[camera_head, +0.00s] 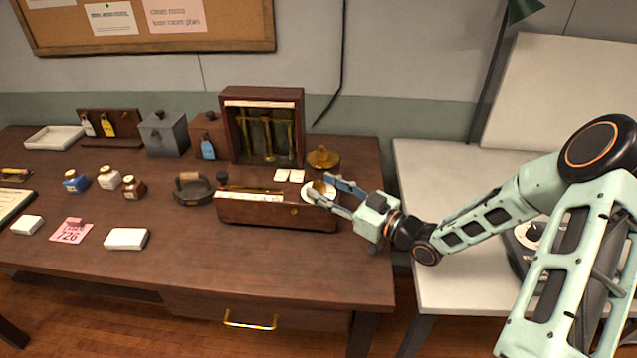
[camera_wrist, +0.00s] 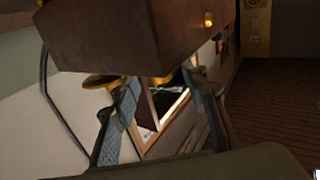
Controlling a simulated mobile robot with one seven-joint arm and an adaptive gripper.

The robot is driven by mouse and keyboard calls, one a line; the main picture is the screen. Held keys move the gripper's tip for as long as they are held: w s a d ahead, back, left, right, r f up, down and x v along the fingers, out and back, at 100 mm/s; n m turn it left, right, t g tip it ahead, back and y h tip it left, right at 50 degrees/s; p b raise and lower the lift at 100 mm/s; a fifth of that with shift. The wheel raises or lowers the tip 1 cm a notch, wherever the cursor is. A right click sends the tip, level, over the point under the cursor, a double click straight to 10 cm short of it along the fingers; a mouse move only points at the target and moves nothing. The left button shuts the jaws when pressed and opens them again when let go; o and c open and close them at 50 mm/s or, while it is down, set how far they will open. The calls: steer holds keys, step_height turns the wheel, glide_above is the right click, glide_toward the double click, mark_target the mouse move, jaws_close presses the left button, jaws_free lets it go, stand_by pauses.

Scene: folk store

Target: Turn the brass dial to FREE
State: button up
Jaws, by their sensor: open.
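A round white plate with a small brass piece at its middle, which looks like the brass dial (camera_head: 319,189), sits at the right end of the low wooden box. Its markings and setting are too small to read. My gripper (camera_head: 324,187) is open, its two fingers reaching from the right around the dial area; I cannot tell whether they touch it. In the wrist view, the open fingers of my gripper (camera_wrist: 162,88) hang beside the wooden box (camera_wrist: 130,35), with a brass edge (camera_wrist: 160,79) showing between them, mostly hidden by the box.
A domed brass object (camera_head: 323,157) stands just behind the gripper. A tall open wooden case (camera_head: 263,92) with brass rods stands behind the low box. Two small white cards (camera_head: 289,175) lie between. The front of the wooden table (camera_head: 220,262) is clear.

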steer(key=shift+x, duration=1.15)
jaws_close()
